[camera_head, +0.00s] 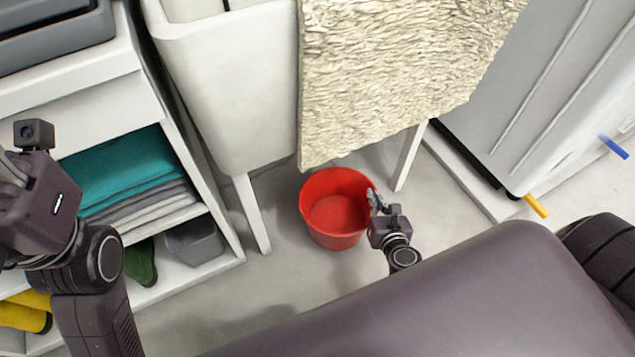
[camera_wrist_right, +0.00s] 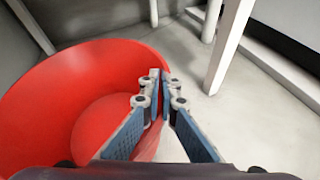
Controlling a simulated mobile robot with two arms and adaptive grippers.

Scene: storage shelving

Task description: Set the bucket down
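The red bucket (camera_head: 336,210) is upright and looks empty, beside and below the textured cream panel. I cannot tell whether its base touches the floor. My right gripper (camera_head: 374,200) is at the bucket's right rim. In the right wrist view, the fingers of my right gripper (camera_wrist_right: 160,88) are closed together on the rim of the bucket (camera_wrist_right: 75,95), one inside and one outside. My left arm is at the left edge, with its gripper (camera_head: 12,168) cut off by the frame, so its fingers cannot be judged.
A white shelf unit (camera_head: 205,245) with folded cloths (camera_head: 130,180) and a grey bin (camera_head: 195,240) stands left. White legs (camera_head: 252,213) stand near the bucket. A pale cabinet (camera_head: 535,80) stands right. Some grey floor (camera_head: 285,275) is clear in front.

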